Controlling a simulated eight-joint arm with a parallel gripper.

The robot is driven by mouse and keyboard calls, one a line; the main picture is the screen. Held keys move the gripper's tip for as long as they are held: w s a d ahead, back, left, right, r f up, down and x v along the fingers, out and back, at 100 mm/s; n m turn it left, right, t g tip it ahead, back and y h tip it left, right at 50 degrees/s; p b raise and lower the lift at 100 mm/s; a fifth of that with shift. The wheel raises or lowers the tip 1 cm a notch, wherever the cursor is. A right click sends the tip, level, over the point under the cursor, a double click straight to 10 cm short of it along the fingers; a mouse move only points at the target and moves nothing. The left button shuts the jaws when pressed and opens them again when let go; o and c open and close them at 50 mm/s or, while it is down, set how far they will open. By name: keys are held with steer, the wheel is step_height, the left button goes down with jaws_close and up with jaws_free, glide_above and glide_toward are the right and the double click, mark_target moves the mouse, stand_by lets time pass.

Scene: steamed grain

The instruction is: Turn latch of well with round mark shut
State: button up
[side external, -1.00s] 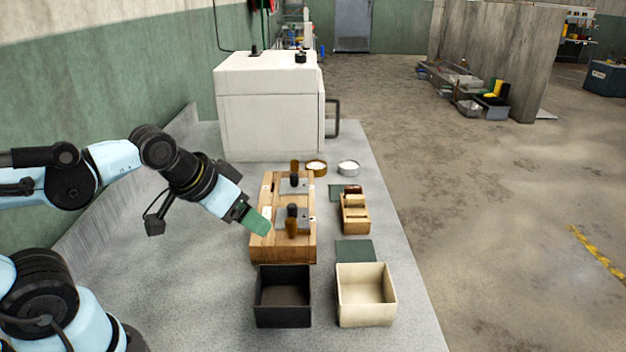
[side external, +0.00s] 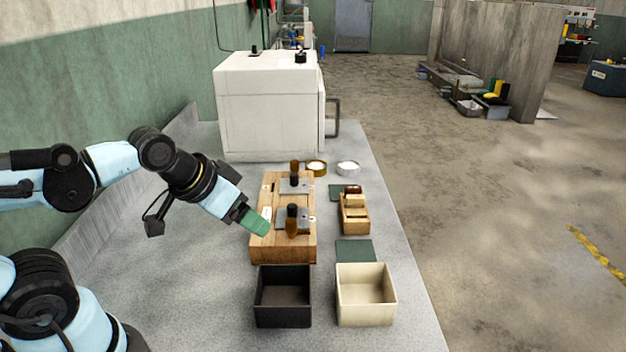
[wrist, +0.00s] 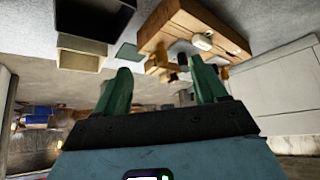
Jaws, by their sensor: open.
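A wooden block (side external: 258,248) lies on the bench with two wells, each under a grey plate: a rear plate (side external: 288,189) and a front plate (side external: 280,222). A dark upright knob and a brown piece, perhaps a latch, stand at the front plate (side external: 292,228) and at the rear plate (side external: 294,166). Which well bears the round mark is too small to tell. My gripper (side external: 256,222) is open and empty, beside or above the block's front left; its gap from the block is unclear. In the wrist view my gripper (wrist: 161,85) shows two green fingers spread apart, with the block (wrist: 175,25) beyond.
A black bin (side external: 283,319) and a cream bin (side external: 365,318) stand in front. A small wooden holder (side external: 354,226) and a dark green pad (side external: 355,250) are right of the block. Two round dishes (side external: 316,168) (side external: 347,168) and a white cabinet (side external: 268,110) are behind.

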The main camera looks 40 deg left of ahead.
steer(key=shift+w, duration=0.1)
steer(key=shift+c, duration=1.2)
steer(key=shift+w+r+m, duration=0.2)
steer(key=shift+r+m, duration=0.1)
steer(key=shift+c, duration=0.4)
steer(key=m+g, duration=0.7)
steer(key=m, duration=0.4)
glide_toward(292, 220)
step_height(292, 220, down, 10)
steer(key=shift+r, duration=0.15)
steer(key=shift+c, duration=0.3)
jaws_close()
